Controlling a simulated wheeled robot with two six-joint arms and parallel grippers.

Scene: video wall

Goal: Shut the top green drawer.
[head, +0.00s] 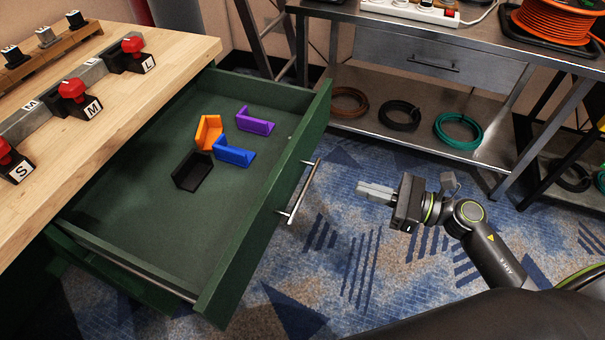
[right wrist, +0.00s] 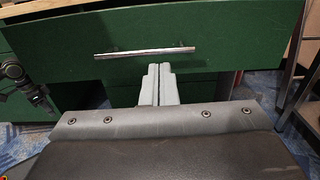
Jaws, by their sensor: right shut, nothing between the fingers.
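The top green drawer (head: 262,215) is pulled far out of the bench in the head view. Its bar handle (head: 299,192) is on the outer front face. The drawer front (right wrist: 215,30) and handle (right wrist: 145,52) also show in the right wrist view. My right gripper (head: 360,189) is shut and empty, to the right of the drawer front and apart from the handle in the head view. In the right wrist view its fingertips (right wrist: 160,67) show just below the handle. My left gripper is not in the head view.
Orange, purple, blue and black holders (head: 192,173) lie in the drawer. The wooden worktop (head: 150,95) above bears red-knobbed tools. A metal bench (head: 400,130) with cable coils stands at the back right. Blue-patterned carpet (head: 340,250) is clear before the drawer.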

